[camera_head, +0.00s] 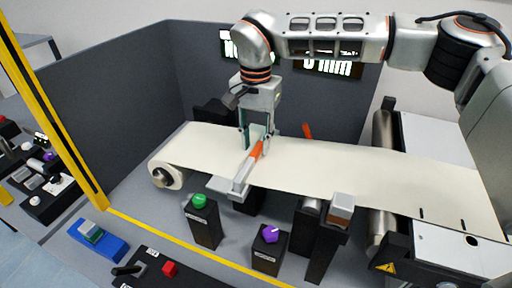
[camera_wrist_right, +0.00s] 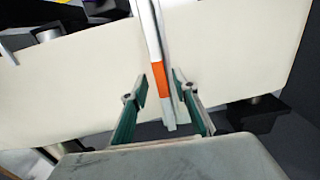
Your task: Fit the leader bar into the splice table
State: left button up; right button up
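The leader bar (camera_head: 243,178) is a slim pale grey bar with an orange band. It lies across the cream belt near its left end, its near end over a pale plate (camera_head: 218,187) at the belt's front edge, which looks like part of the splice table. My right gripper (camera_head: 257,141) points down over the bar. In the wrist view its green-padded fingers (camera_wrist_right: 160,86) stand either side of the bar (camera_wrist_right: 157,75) by the orange band, with narrow gaps showing. Whether the bar is seated in a slot cannot be told. My left gripper is not in view.
The cream belt (camera_head: 350,178) runs right from a roll (camera_head: 168,175). In front stand posts with a green button (camera_head: 199,201) and a purple knob (camera_head: 270,234). A grey wall (camera_head: 110,105) stands behind, and a yellow post (camera_head: 52,105) at left. An orange lever (camera_head: 307,131) rises behind the belt.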

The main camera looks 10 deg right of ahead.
aim_at(256, 151)
notch_tip(256, 151, up, 10)
dwell(0.3)
jog(key=shift+s+f, duration=0.1)
jog(key=shift+s, duration=0.05)
